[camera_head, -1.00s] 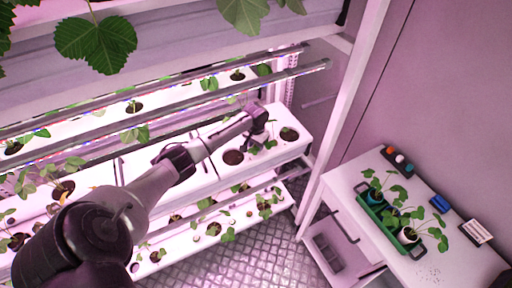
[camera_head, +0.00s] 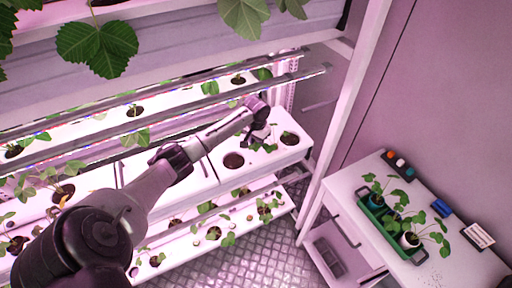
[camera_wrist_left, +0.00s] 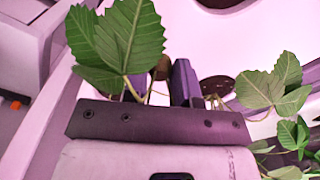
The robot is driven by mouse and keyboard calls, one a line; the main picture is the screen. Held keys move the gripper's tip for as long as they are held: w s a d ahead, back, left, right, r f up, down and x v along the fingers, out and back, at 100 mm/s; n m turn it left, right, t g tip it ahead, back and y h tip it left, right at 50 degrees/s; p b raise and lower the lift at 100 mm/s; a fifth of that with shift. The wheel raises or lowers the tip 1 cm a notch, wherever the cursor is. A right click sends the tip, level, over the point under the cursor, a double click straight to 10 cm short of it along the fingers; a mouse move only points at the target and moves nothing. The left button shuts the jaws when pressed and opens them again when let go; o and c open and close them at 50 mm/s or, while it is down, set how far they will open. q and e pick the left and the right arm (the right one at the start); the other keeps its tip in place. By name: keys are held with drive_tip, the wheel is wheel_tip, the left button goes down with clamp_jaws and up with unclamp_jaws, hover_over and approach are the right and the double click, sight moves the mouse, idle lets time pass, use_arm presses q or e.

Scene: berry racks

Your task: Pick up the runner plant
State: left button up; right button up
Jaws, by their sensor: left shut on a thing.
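My left gripper (camera_head: 261,134) is over the right part of the middle shelf's white trough. In the left wrist view its dark fingers (camera_wrist_left: 167,88) are closed around a thin stem. The runner plant (camera_wrist_left: 128,38) shows there as large green toothed leaves rising beside the fingers; its lower end is hidden behind the gripper. In the head view small leaves of the runner plant (camera_head: 268,147) show just under the gripper. My right gripper is in neither view.
The white trough (camera_head: 292,156) has dark round holes, including an empty-looking one (camera_head: 233,161) left of the gripper. Metal bars (camera_head: 180,97) cross in front of the shelves. A white table (camera_head: 345,184) at the right carries a green tray (camera_head: 372,222) with potted plants.

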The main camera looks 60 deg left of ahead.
use_arm(q)
drive_tip(key=w+d+r, duration=0.1)
drive_tip(key=d+r, duration=0.5)
drive_tip(key=d, duration=0.5)
drive_tip(key=shift+d+r, duration=0.2)
drive_tip(key=shift+w, duration=0.1)
drive_tip(key=shift+o, duration=0.8)
drive_tip(key=c, duration=0.3)
drive_tip(key=d+p, duration=0.1)
drive_tip(key=p, duration=0.1)
drive_tip(key=d+p, duration=0.4)
drive_tip(key=shift+s+d+r, duration=0.2)
drive_tip(key=shift+r, duration=0.15)
